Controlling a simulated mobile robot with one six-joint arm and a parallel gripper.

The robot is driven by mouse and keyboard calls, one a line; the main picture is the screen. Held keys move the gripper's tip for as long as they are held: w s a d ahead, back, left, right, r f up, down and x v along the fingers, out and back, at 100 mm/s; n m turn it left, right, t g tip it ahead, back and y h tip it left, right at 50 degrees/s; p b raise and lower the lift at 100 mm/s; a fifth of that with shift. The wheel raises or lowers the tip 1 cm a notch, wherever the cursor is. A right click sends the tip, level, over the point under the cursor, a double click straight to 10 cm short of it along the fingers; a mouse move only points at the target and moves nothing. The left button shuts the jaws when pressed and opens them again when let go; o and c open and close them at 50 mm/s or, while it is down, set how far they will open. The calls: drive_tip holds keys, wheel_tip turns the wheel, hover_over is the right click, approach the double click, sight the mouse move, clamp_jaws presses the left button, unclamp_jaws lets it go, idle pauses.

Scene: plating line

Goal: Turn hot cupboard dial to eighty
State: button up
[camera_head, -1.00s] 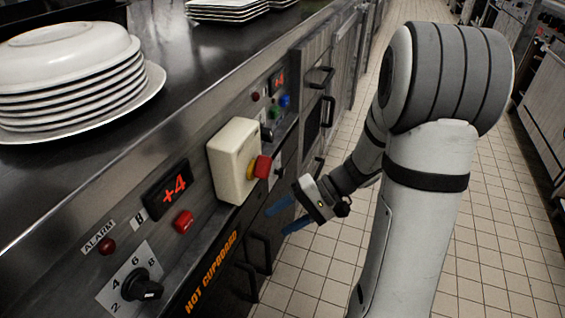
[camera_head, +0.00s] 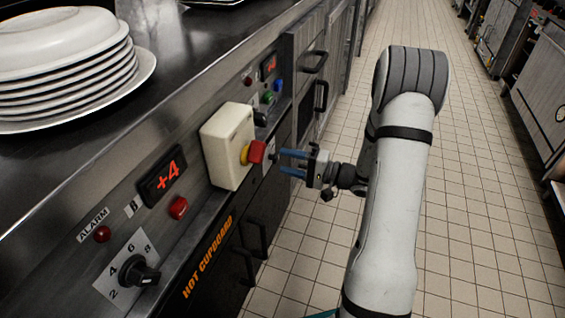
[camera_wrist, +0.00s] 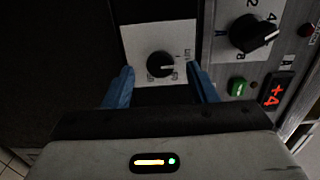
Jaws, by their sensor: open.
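The hot cupboard dial appears to be the dark round knob (camera_wrist: 160,64) on a white plate (camera_wrist: 180,35) in the wrist view. Its light pointer mark faces right in that picture; the plate's markings are too small to read surely. My gripper (camera_head: 283,161) is open and empty, its two blue fingers pointing at the panel. In the wrist view the fingers lie left and right of the knob, apart from it. In the head view the plate (camera_head: 268,157) shows only partly, behind the red stop button. The orange "HOT CUPBOARD" lettering (camera_head: 207,257) is nearer me.
A cream box (camera_head: 224,146) with a red stop button (camera_head: 257,151) juts out just left of my fingers. Another dial (camera_head: 139,273) marked 2 to 8 is nearer. Stacked plates (camera_head: 65,75) stand on the counter. The tiled aisle at right is clear.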

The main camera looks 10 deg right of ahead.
sight(273, 158)
drive_tip(key=shift+x, duration=1.2)
drive_tip(key=c, duration=0.9)
drive_tip(key=shift+d, duration=0.15)
drive_tip(key=shift+c, duration=0.3)
